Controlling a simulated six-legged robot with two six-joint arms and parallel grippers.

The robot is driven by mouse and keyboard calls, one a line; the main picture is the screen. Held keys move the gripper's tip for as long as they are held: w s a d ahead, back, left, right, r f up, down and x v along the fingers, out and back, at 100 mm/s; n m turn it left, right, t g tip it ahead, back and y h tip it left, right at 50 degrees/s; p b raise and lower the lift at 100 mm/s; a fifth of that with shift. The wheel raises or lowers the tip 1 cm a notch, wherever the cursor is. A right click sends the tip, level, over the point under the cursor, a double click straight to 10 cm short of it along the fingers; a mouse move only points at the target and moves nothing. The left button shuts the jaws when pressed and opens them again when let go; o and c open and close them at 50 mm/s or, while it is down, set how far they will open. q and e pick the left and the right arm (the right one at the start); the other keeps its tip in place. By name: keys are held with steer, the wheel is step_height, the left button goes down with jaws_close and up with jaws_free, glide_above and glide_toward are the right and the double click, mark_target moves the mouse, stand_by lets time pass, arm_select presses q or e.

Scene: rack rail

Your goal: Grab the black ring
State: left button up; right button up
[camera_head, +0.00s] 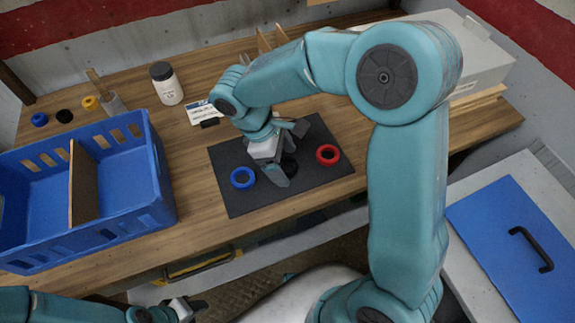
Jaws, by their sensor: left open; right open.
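A black ring (290,168) lies on the dark mat (240,202), between a blue ring (243,178) and a red ring (328,155). My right gripper (290,153) is open just at this black ring, and its fingers partly hide it. I cannot tell whether they touch it. A second black ring (64,116) lies on the wooden table at the far left, beside another blue ring (39,119) and a yellow ring (90,103). My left gripper (190,309) is open at the bottom edge of the view, away from the rings.
A blue crate (150,190) with a wooden divider stands at the left of the table (195,215). A white bottle (167,86) and a small card (200,112) sit behind the mat. A grey box (485,65) is at the back right. A blue panel with a black handle (530,248) is at the right.

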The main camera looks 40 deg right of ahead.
steer(key=c, duration=1.1)
steer(key=shift+c, duration=0.2)
